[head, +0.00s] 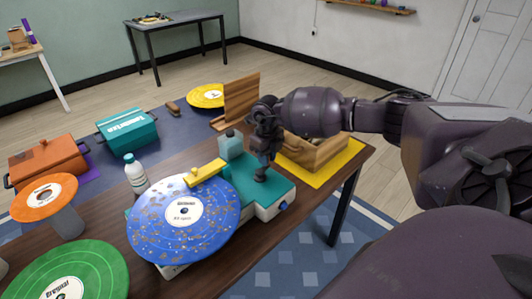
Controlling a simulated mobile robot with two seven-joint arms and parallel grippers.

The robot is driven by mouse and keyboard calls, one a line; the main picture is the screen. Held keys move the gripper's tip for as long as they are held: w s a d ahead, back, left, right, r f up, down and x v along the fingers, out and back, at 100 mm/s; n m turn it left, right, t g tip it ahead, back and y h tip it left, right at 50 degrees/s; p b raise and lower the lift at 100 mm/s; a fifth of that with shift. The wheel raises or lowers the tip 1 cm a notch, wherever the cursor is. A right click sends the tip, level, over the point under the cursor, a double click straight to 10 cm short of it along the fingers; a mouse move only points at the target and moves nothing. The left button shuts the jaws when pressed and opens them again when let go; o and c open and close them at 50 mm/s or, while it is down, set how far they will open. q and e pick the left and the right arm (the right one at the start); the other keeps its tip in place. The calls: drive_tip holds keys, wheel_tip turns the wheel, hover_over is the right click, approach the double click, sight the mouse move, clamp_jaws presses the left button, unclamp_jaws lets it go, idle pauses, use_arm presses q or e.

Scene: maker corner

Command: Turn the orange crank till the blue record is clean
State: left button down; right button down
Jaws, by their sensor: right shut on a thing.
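The blue record (160,232) lies flat on the teal and white cleaning machine (277,192). Many tan specks cover its blue surface around the white label. A yellow bar (205,173) reaches over the record's far edge. My right gripper (262,172) points down at the machine's teal top, right of the record. It is shut on the crank, which the fingers hide; I see no orange there. My left gripper is not in view.
A white bottle (136,176) stands left of the machine. An orange record (45,203) and a green record (95,270) are at the left.

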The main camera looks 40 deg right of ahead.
drive_tip(key=shift+s+r+m+p, duration=0.15)
drive_tip(key=shift+r+m+p, duration=0.15)
drive_tip(key=shift+m, duration=0.3)
drive_tip(key=shift+s+d+m+p, duration=0.1)
drive_tip(key=shift+s+m+p, duration=0.2)
drive_tip(key=shift+m+p, duration=0.5)
drive_tip(key=shift+s+m, duration=0.15)
drive_tip(key=shift+m, duration=0.35)
drive_tip(key=m+p, duration=0.1)
drive_tip(key=s+m+p, duration=0.1)
drive_tip(key=shift+f+m, duration=0.1)
drive_tip(key=shift+m, duration=0.2)
drive_tip(key=shift+s+f+m+p, duration=0.15)
drive_tip(key=shift+m+p, duration=0.35)
drive_tip(key=shift+m, duration=0.1)
